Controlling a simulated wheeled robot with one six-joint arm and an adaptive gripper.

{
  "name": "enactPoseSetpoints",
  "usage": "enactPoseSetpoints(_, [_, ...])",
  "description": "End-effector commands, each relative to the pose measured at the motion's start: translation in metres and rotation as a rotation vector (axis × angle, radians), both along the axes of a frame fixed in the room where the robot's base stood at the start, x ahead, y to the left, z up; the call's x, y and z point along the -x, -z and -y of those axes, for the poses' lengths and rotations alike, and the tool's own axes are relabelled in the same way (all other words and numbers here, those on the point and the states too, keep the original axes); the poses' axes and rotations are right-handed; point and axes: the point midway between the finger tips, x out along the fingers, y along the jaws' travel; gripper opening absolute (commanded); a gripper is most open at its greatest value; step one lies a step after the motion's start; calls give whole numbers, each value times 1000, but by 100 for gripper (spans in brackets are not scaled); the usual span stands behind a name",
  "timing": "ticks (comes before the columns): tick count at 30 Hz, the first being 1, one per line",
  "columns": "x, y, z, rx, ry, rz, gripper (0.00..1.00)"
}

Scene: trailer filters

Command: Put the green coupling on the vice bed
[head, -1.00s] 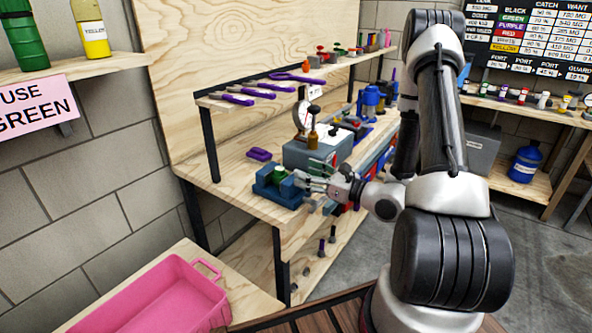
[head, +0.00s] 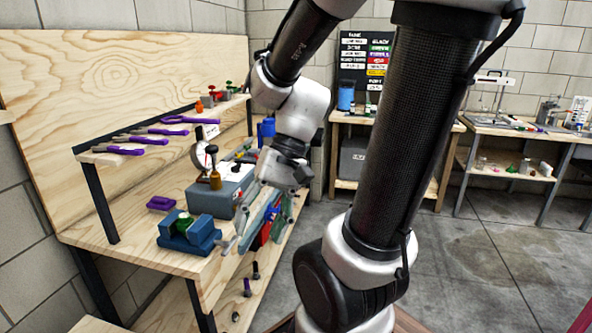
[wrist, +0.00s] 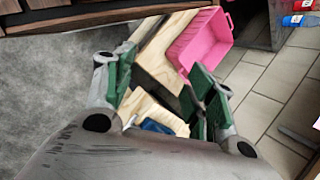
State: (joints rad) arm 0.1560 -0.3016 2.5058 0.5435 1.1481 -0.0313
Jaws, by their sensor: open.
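The green coupling (head: 184,223) sits in the blue vice (head: 203,236) on the near end of the wooden workbench, between the vice's raised blocks. Its lower part is hidden by the vice. My gripper (head: 288,176) is up and to the right of the vice, apart from it, by the bench's right edge. In the wrist view my gripper (wrist: 160,78) has its green-padded fingers spread with nothing between them. Part of a blue thing, probably the vice, shows low in the wrist view (wrist: 158,126); the coupling cannot be made out there.
A grey box (head: 222,190) with a dial gauge stands behind the vice, and a purple piece (head: 161,203) lies left of it. Purple-handled tools lie on the raised shelf (head: 95,158). A pink bin (wrist: 200,40) shows in the wrist view. The concrete floor on the right is clear.

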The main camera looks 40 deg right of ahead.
Motion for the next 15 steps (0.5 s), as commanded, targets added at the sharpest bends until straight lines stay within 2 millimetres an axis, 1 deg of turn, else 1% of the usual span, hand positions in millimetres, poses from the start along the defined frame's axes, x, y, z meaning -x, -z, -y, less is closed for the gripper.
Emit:
enactPoseSetpoints(1, [2, -11, 15, 100, -66, 97, 55])
enactPoseSetpoints(3, [2, -25, 39, 232, -143, 214, 55])
enactPoseSetpoints(6, [-2, -47, 64, 385, -223, 358, 55])
enactPoseSetpoints(10, [-6, -70, 84, 511, -280, 479, 55])
enactPoseSetpoints(12, [-7, -77, 89, 544, -293, 512, 55])
enactPoseSetpoints(15, [-7, -80, 92, 562, -300, 527, 55])
